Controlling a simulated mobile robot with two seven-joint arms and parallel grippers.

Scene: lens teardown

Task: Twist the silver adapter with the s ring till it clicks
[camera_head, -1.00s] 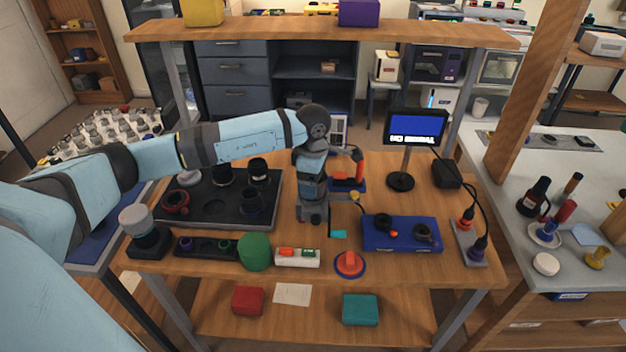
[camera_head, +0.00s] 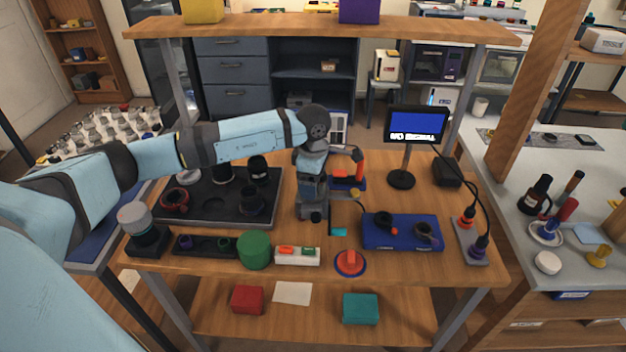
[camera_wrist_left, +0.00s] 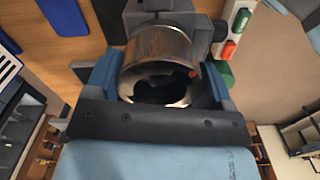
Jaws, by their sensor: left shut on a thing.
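The silver adapter (camera_wrist_left: 158,48) shows in the left wrist view as a brushed metal cylinder with a dark, open inside. A small orange-red mark sits on the right of its inner rim. My left gripper (camera_wrist_left: 160,75) is shut on it, one blue-grey finger on each side. A dark grey block (camera_wrist_left: 165,15) is right behind the adapter; I cannot tell how they join. In the head view my left gripper (camera_head: 313,212) points down at the middle of the table and hides the adapter. I cannot pick out the s ring. My right gripper is not in view.
A black tray (camera_head: 213,217) with lens parts lies left of the gripper. A blue box (camera_head: 375,234) is to the right, and a monitor (camera_head: 416,125) stands behind it. A green cylinder (camera_head: 255,249), a white holder (camera_head: 297,256) and a red knob (camera_head: 350,262) line the front.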

